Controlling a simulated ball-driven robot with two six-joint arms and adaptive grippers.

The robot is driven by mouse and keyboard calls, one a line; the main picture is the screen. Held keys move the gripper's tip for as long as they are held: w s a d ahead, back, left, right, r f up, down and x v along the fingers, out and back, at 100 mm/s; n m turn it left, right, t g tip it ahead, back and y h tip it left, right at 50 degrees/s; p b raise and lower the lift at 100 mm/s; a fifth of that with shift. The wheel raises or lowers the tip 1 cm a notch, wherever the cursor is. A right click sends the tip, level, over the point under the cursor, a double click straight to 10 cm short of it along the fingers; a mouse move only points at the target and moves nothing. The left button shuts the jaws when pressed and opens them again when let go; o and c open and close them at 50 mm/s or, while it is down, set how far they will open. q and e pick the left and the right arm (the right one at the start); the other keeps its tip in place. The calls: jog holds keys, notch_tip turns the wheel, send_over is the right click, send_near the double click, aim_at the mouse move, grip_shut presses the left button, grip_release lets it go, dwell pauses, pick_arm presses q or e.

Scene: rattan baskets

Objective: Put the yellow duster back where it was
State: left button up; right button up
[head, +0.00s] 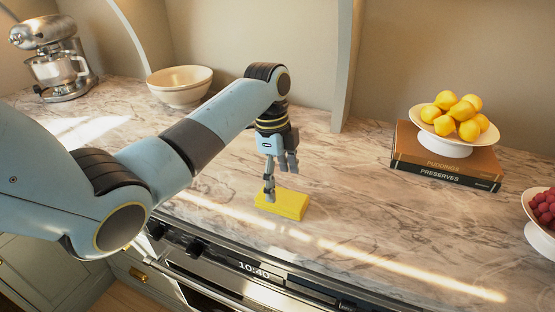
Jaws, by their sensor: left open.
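The yellow duster (287,205) is a flat yellow block lying on the marble counter, near the front edge above the oven. My left gripper (280,180) points down at it from above. One finger reaches down to the duster's left end, and the other is higher, to the right and behind it. The gripper is open. I cannot tell whether the lower finger touches the duster. My right gripper is not in view.
A stand mixer (54,58) and a cream bowl (180,85) stand at the back left. Two stacked books (445,163) carry a white dish of lemons (458,117) on the right. A raspberry bowl (541,235) sits at the right edge. The counter (360,215) right of the duster is clear.

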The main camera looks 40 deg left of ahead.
pick_arm(q)
notch_tip(320, 180, up, 7)
jog(key=shift+a+b, duration=0.35)
jog(key=shift+a, duration=0.1)
jog(key=shift+s, duration=0.1)
